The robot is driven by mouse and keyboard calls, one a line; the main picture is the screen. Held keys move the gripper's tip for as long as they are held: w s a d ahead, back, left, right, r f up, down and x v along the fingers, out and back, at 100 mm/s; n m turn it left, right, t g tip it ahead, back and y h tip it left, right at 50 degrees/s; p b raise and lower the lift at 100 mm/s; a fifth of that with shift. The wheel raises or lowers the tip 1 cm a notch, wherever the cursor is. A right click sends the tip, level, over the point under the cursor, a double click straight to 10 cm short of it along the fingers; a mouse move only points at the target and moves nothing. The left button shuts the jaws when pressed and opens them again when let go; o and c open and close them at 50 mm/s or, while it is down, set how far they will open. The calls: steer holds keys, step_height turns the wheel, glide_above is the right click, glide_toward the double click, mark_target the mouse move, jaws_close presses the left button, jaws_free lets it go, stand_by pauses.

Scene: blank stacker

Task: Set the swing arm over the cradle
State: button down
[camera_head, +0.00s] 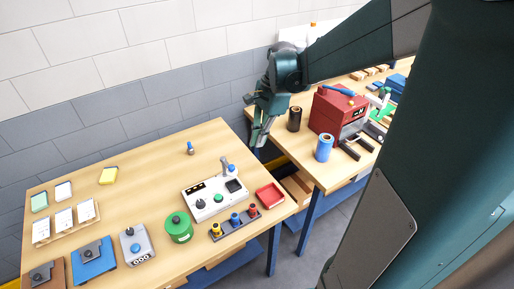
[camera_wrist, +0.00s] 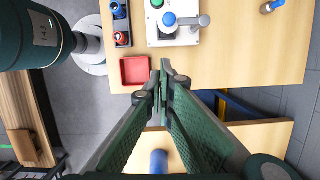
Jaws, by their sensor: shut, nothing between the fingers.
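A white device box (camera_head: 202,209) stands near the right part of the left table, with a green button, a dark knob and a dark square recess (camera_head: 236,187) on top. A grey swing arm (camera_head: 226,166) with a blue knob rises at its back right corner. In the wrist view the swing arm (camera_wrist: 190,21) reaches right past the edge of the white box (camera_wrist: 158,38). I cannot tell for sure which part is the cradle. My gripper (camera_head: 258,141) is shut and empty, in the air near the gap between the tables, apart from the device; its fingertips show in the wrist view (camera_wrist: 166,72).
A red tray (camera_head: 270,196) and a rack of coloured pegs (camera_head: 235,222) sit beside the device. A blue cylinder (camera_head: 324,147), a black cylinder (camera_head: 294,119) and a red machine (camera_head: 338,108) stand on the right table.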

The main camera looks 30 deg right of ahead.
steer(key=shift+v, duration=0.8)
steer(key=s+a+n+t+h+b, duration=0.1)
steer(key=s+a+n+t+b, duration=0.1)
steer(key=s+a+n, duration=0.4)
steer(key=s+a+n+t+h+b, duration=0.1)
steer(key=s+a+n+t, duration=0.4)
steer(key=a+n, duration=0.6)
steer(key=shift+s+a+n+h+b, duration=0.25)
steer(key=shift+s+n+h+b, duration=0.25)
steer(key=shift+s+n, duration=0.55)
steer(key=shift+s+r, duration=0.1)
stand_by(2.6)
